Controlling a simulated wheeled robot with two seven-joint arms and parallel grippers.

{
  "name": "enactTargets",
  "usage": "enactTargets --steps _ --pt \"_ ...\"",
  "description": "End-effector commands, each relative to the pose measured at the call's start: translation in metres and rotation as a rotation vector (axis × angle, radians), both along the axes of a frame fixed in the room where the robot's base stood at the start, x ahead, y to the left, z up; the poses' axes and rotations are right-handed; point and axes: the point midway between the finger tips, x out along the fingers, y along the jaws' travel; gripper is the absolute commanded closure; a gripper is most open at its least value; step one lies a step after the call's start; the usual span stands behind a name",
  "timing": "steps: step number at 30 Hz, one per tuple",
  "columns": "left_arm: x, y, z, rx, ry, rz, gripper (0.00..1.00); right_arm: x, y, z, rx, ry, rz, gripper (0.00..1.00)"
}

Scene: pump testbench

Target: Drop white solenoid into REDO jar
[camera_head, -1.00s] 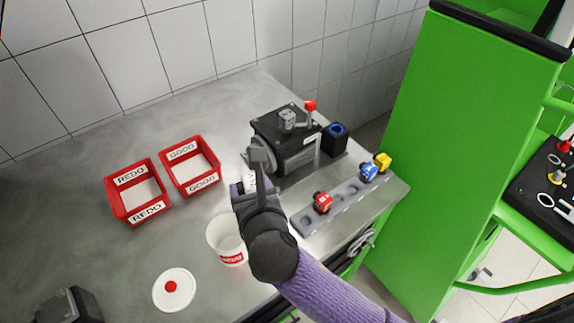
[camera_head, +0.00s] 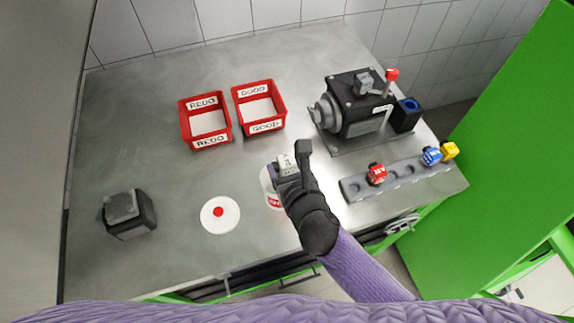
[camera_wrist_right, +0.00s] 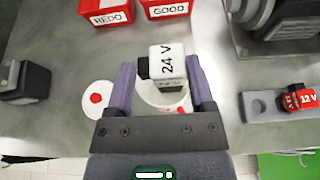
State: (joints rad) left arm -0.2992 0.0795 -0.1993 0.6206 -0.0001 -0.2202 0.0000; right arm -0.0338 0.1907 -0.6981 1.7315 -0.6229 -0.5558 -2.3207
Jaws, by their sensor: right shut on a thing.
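The white solenoid (camera_head: 287,164) is a small block marked "24 V" with a black part on its side. My right gripper (camera_head: 292,170) is shut on it and holds it above the worktop. In the right wrist view the solenoid (camera_wrist_right: 168,62) sits between the purple fingers (camera_wrist_right: 163,88). The white open jar (camera_head: 268,186) with a red label stands just below and behind the gripper, partly hidden by it. In the wrist view the jar's rim (camera_wrist_right: 150,100) shows below the solenoid. The label is too covered to read now. My left gripper is not in view.
A white lid (camera_head: 219,214) with a red knob lies left of the jar. Red REDO (camera_head: 207,141) and GOOD (camera_head: 264,127) trays stand farther back. The pump (camera_head: 357,115) and a grey holder (camera_head: 405,180) with coloured solenoids are at right. A dark box (camera_head: 129,214) stands at left.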

Motion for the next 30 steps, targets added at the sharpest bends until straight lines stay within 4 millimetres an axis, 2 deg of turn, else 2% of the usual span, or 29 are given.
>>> enactTargets --steps 5,6,10,16,19,27,30 --pt "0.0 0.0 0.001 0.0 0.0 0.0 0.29 0.0 0.0 0.002 0.0 -0.001 0.0 1.0" --pt "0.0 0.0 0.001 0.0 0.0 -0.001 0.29 0.0 0.0 0.002 0.0 -0.001 0.0 0.27" --pt "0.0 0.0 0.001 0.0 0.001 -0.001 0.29 0.0 0.0 0.002 0.0 -0.001 0.0 0.0" --pt "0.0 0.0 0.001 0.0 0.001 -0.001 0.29 0.0 0.0 0.001 0.0 0.0 0.0 0.0" --pt "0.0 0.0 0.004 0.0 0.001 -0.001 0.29 -0.009 -0.003 0.006 -0.001 0.001 0.0 0.0" --pt "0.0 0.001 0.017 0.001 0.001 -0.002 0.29 -0.067 -0.022 0.031 -0.001 0.002 0.001 0.0" --pt "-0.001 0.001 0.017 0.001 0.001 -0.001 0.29 -0.081 -0.026 0.037 -0.001 0.001 0.001 0.0"
